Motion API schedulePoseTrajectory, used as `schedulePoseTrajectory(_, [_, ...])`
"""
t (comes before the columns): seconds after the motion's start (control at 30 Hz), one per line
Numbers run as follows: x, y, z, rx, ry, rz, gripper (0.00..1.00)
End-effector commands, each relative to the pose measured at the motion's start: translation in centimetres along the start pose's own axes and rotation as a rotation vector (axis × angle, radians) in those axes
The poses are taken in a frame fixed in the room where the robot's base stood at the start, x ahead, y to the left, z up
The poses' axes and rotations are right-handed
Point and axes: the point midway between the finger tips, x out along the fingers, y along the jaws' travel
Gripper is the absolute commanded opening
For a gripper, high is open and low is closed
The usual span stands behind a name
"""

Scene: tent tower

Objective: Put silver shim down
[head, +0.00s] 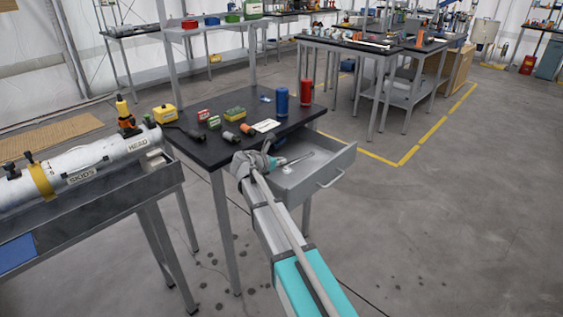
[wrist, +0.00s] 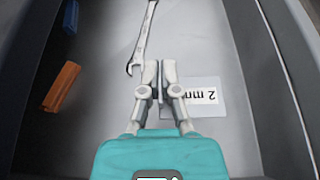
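My gripper (wrist: 160,72) points down into the open grey drawer (head: 318,180); its interior fills the wrist view (wrist: 215,45). The two fingers are close together with a thin dark grey strip between them, which looks like the silver shim (wrist: 160,88) seen edge-on. Just right of the fingers, a pale plate or card marked "2 mm" (wrist: 203,97) lies flat on the drawer floor. I cannot tell whether the strip touches the floor. In the head view my wrist hides part of the drawer's left side.
A silver wrench (wrist: 142,42) lies in the drawer just beyond the fingers. An orange block (wrist: 61,87) and a blue block (wrist: 71,17) lie at the left. The black tabletop (head: 215,150) above holds red and blue cylinders and small parts. The drawer floor's upper right is clear.

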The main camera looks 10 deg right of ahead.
Motion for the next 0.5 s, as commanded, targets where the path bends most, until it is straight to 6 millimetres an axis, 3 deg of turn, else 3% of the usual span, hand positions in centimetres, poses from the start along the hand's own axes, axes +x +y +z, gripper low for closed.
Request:
schedulePoseTrajectory(0.2, [0.08, -0.03, -0.34, 0.000, 0.004, 0.000, 0.00])
schedulePoseTrajectory(0.43, [0.07, -0.03, -0.43, 0.001, 0.006, 0.000, 0.42])
schedulePoseTrajectory(0.5, [0.07, -0.03, -0.46, 0.001, 0.007, 0.000, 0.43])
